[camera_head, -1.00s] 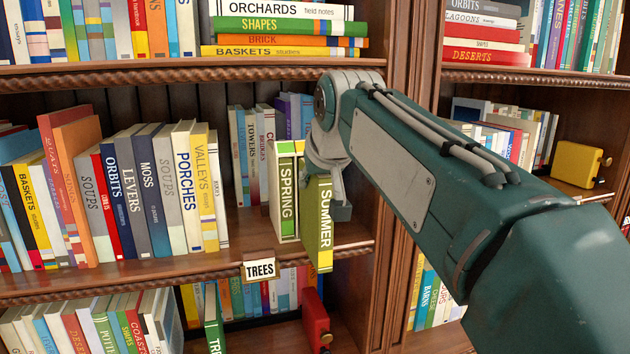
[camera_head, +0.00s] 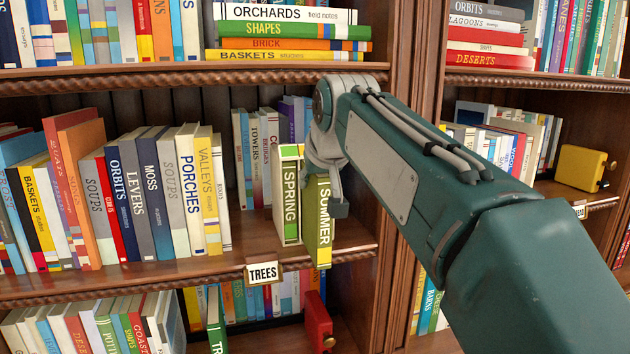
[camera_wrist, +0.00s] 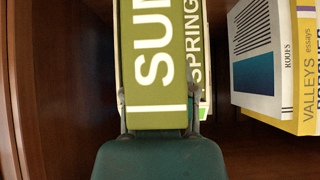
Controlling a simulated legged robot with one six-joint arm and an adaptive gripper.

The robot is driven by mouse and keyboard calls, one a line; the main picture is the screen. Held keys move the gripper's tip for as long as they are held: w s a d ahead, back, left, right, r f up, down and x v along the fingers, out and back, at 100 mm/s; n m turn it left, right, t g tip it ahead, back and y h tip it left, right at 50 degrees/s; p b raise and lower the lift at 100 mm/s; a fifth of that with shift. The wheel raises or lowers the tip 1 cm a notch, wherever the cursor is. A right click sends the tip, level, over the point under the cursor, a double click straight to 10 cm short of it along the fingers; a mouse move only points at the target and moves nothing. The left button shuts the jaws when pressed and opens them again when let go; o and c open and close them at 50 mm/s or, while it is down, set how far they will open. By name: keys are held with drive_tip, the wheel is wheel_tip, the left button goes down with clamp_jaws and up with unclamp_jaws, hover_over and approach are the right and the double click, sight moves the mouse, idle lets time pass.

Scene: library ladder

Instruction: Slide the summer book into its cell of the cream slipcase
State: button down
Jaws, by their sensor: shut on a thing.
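The summer book (camera_head: 319,222) is olive green with a white title and stands upright. My gripper (camera_head: 326,172) is shut on it; in the wrist view, the fingers (camera_wrist: 158,112) grip its two sides. The cream slipcase (camera_head: 279,205) stands on the middle shelf and holds the green spring book (camera_head: 291,203). The summer book is just right of the spring book, its spine standing out nearer the shelf edge. In the wrist view, the summer book (camera_wrist: 155,60) covers part of the spring book (camera_wrist: 192,50). The cell behind it is hidden, so I cannot tell how far it is inside.
A wooden upright (camera_head: 389,220) stands close on the right. A row of books (camera_head: 150,190) fills the shelf on the left, with bare shelf between it and the slipcase. A TREES label (camera_head: 263,273) hangs at the shelf edge below. Another shelf board (camera_head: 200,78) runs above.

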drive_tip(key=shift+w+a, duration=0.15)
drive_tip(key=shift+w, duration=0.4)
drive_tip(key=shift+w+a, duration=0.15)
drive_tip(key=shift+w, duration=0.35)
drive_tip(key=shift+c, duration=1.6)
unclamp_jaws()
drive_tip(key=v, duration=1.1)
drive_tip(key=shift+s+r, duration=0.3)
